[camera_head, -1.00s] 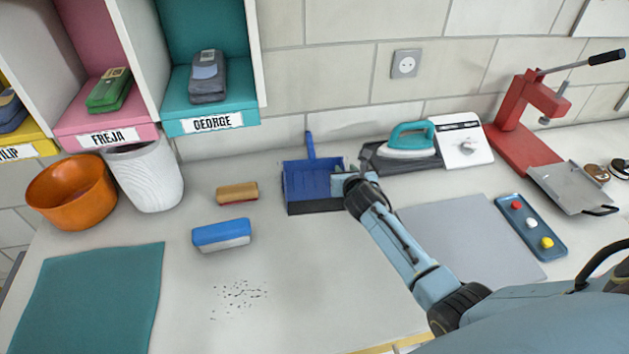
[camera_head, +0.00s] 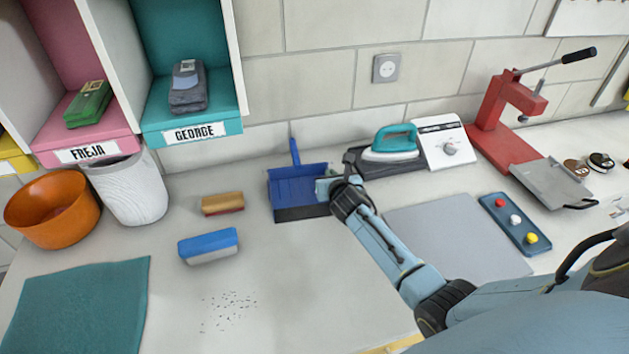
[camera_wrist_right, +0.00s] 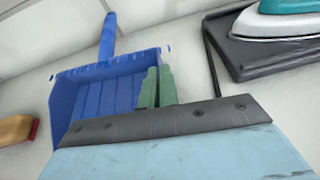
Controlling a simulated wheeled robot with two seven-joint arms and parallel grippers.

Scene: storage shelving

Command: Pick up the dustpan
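The blue dustpan (camera_head: 292,186) lies on the counter near the back wall, its handle pointing at the wall. It also fills the left of the right wrist view (camera_wrist_right: 90,95), handle at the top. My right gripper (camera_head: 322,187) is at the pan's right side. In the right wrist view its green fingers (camera_wrist_right: 158,85) are close together at the pan's right side wall, one overlapping the inside and one at the outer side. They look shut on that wall, and the pan appears to rest on the counter. My left gripper is out of view.
An iron (camera_head: 393,145) on a dark base stands right of the dustpan. A wooden brush (camera_head: 222,203) and a blue-and-white eraser (camera_head: 208,246) lie to its left. A grey mat (camera_head: 450,235) lies under my right arm. The counter's front middle is clear apart from dark specks.

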